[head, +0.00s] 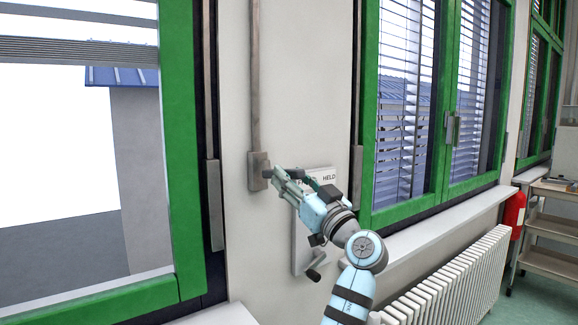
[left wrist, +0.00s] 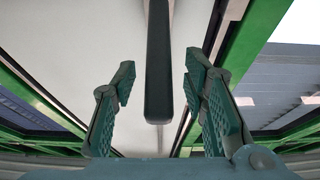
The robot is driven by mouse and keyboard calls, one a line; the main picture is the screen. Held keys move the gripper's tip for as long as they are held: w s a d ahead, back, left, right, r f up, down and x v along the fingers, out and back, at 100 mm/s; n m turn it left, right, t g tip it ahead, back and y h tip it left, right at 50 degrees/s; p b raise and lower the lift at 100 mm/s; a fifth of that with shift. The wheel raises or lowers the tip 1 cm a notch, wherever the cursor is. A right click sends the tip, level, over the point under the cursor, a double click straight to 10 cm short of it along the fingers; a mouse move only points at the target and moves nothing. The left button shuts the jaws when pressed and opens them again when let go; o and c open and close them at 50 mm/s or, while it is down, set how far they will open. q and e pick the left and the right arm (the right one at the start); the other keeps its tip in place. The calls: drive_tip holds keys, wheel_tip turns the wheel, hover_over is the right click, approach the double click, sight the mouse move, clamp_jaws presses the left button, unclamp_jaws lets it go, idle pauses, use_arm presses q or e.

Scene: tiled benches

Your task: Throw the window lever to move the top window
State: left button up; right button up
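The window lever's bracket (head: 258,172) sits on the wall between the windows, at the lower end of a grey vertical rod (head: 256,80). A short dark lever handle (head: 267,174) shows at the bracket, partly hidden by my gripper. My left gripper (head: 279,178) is right beside it in the head view. In the left wrist view my left gripper (left wrist: 162,95) has its two fingers wide apart, with a dark bar (left wrist: 158,70), seemingly the lever, between them. There is a visible gap on each side. My right gripper is not in view.
A green-framed window (head: 180,150) is at the left and another (head: 366,100) at the right. A white panel with lettering (head: 325,176) and a crank-like handle (head: 316,266) are behind my arm. A radiator (head: 450,285) stands below the right sill (head: 440,235).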

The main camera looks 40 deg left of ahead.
use_arm(q)
drive_tip(key=shift+x, duration=0.8)
drive_tip(key=shift+w, duration=0.1)
clamp_jaws()
drive_tip(key=shift+r, duration=0.1)
